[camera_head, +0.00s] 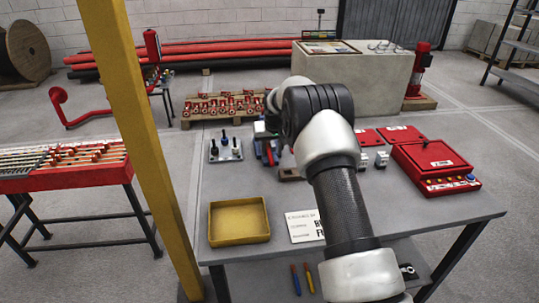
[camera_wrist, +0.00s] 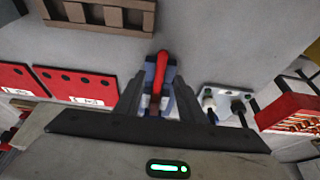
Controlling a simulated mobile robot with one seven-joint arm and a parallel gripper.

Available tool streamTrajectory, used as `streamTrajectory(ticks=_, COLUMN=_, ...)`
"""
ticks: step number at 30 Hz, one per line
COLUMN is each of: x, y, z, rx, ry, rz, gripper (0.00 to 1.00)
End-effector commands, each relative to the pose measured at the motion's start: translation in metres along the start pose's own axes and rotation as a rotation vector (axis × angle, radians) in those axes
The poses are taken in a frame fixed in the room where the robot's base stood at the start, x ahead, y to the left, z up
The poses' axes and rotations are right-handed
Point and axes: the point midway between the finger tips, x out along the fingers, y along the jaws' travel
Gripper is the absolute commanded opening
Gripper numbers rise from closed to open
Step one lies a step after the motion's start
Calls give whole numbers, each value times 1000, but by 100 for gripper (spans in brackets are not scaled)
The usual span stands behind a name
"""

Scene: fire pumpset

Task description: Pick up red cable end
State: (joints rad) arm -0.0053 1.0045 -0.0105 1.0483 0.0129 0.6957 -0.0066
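The red cable end (camera_wrist: 160,72) is a short red piece standing out of a blue holder (camera_wrist: 151,78) in the wrist view. In the head view a small red piece (camera_head: 270,154) shows by a blue block just left of my arm. My gripper (camera_wrist: 159,88) has its two dark fingers apart, one on each side of the red piece in the picture. I cannot tell whether they touch it or how far off it is. In the head view my arm hides most of the gripper.
A plate with black and white posts (camera_head: 226,150) stands to the left, red panels (camera_head: 402,134) and a red box (camera_head: 436,168) to the right. A yellow tray (camera_head: 239,240) is in front. A yellow post (camera_head: 150,140) rises beside the table's left edge.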

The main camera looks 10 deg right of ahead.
Motion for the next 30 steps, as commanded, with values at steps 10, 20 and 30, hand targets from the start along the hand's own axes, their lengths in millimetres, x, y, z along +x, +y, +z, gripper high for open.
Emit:
streamTrajectory(ticks=10, x=30, y=0, z=0, rx=0, ry=0, rz=0, gripper=36)
streamTrajectory(ticks=20, x=30, y=0, z=0, rx=0, ry=0, rz=0, gripper=6)
streamTrajectory(ticks=30, x=29, y=0, z=0, rx=0, ry=0, rz=0, gripper=0)
